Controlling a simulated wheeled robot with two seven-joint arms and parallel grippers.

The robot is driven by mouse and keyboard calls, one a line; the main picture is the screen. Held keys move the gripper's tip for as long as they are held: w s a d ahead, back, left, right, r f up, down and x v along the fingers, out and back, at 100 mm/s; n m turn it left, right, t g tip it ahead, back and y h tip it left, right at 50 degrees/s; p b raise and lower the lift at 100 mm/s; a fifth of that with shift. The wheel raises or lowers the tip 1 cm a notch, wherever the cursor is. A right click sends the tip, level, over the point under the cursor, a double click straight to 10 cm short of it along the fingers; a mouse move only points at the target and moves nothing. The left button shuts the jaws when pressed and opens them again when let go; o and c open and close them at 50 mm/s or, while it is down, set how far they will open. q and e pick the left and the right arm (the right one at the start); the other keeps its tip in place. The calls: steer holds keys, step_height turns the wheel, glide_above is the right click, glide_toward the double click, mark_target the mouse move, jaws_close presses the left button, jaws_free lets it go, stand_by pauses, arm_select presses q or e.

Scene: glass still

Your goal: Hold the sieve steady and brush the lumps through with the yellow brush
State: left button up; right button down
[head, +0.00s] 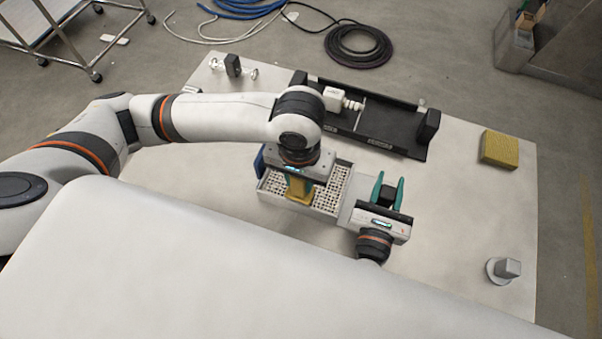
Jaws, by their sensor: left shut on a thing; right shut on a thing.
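The sieve (332,206) is a pale rectangular tray with a perforated floor, near the middle of the table. My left gripper (298,183) is over its left part and shut on the yellow brush (300,194), which points down at the sieve floor. The arm hides the brush's top, and I cannot tell whether its bristles touch the floor. My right gripper (389,180) is at the sieve's right end, green fingers pointing away from me. It is shut on a dark block (387,197), apparently the sieve's handle. Lumps are too small to make out.
A long black tray (375,133) with a white fitting (338,99) lies behind the sieve. A yellow sponge (500,149) is at the right, and a grey block on a round base (507,268) stands at the front right. The table (455,210) is clear between them.

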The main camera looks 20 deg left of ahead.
arm_select(q)
steer(key=shift+s+r, duration=0.1)
steer(key=shift+r, duration=3.65)
arm_select(e)
steer(key=shift+f, duration=0.15)
steer(key=c, duration=1)
jaws_free()
steer(key=shift+o, duration=0.5)
steer(key=o, duration=0.9)
arm_select(q)
steer(key=shift+r, duration=0.1)
arm_select(e)
steer(key=shift+r, duration=0.25)
arm_select(q)
steer(key=shift+r+p, duration=1.1)
steer(key=shift+p, duration=0.15)
arm_select(e)
steer(key=shift+r, duration=1.4)
